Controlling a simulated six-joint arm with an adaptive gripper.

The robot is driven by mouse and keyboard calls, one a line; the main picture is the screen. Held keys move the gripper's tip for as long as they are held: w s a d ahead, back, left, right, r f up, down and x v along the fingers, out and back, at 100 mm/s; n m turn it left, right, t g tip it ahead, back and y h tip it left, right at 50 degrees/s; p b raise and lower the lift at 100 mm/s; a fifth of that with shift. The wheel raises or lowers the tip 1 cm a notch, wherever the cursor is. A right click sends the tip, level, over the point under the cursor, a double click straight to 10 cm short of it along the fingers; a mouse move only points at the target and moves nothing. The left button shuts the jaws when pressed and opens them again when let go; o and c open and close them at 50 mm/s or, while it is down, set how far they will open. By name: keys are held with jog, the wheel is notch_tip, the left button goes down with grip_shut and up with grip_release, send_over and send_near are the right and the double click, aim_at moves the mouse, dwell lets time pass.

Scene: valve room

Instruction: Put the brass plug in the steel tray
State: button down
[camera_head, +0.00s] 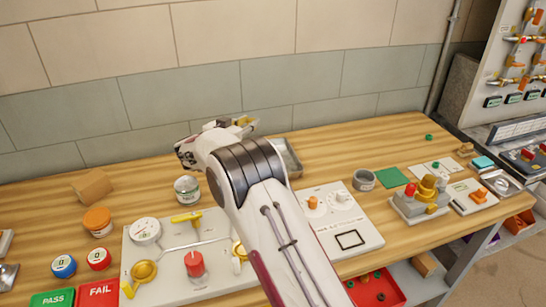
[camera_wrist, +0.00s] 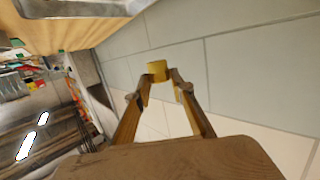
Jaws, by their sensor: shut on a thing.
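The brass plug (camera_wrist: 157,69) is a short yellow cylinder between my fingertips in the wrist view. My gripper (camera_wrist: 160,82) is shut on it and holds it up against the wall background. The steel tray (camera_head: 292,158) lies on the bench to the right of and below my gripper. My arm hides its left part. A grey metal edge (camera_wrist: 70,8) at the wrist view's upper left looks like the tray.
A metal can (camera_head: 187,189) and a cardboard block (camera_head: 92,186) stand left of my arm. A gauge panel (camera_head: 160,260) is at the front. A control box (camera_head: 342,225) and grey cup (camera_head: 364,180) stand right. The tiled wall (camera_head: 200,100) rises behind the bench.

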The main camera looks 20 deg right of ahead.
jog(key=shift+d, duration=0.1)
dwell(0.3)
notch_tip(320, 180, down, 6)
dwell(0.5)
jog(key=shift+f, duration=0.15)
jog(key=shift+f, duration=1.8)
jog(key=shift+f, duration=0.7)
jog(key=c, duration=1.7)
grip_release()
jog(key=shift+f, duration=0.2)
